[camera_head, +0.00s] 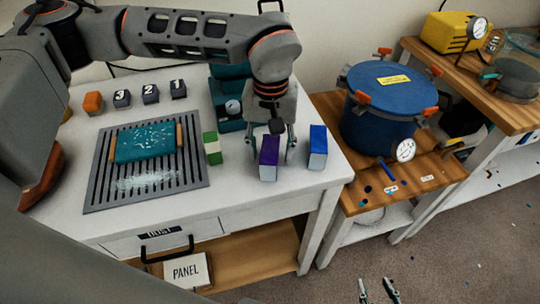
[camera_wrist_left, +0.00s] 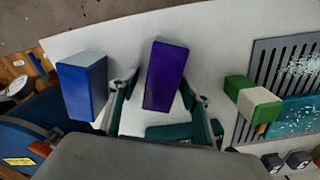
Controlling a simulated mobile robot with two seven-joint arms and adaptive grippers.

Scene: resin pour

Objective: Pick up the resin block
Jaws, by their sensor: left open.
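Several upright blocks could be the resin block; I cannot tell which is meant. A purple block with a pale face (camera_head: 269,158) stands near the table's right front, and a blue one (camera_head: 318,147) stands to its right. A green and white block (camera_head: 212,148) stands to the left, beside the grate. My left gripper (camera_head: 277,145) is open over the purple block. In the left wrist view the purple block (camera_wrist_left: 167,75) shows between the spread fingers (camera_wrist_left: 160,92), with the blue block (camera_wrist_left: 82,85) outside them. My right gripper (camera_head: 378,290) shows only its parted tips at the bottom edge.
A teal slab with wooden edges (camera_head: 146,143) lies on a slotted grey grate (camera_head: 97,190). Numbered cubes (camera_head: 150,93) and an orange cube (camera_head: 93,103) stand behind. A teal device (camera_head: 226,115) is behind my left gripper. A blue pot (camera_head: 385,115) stands on the wooden bench right.

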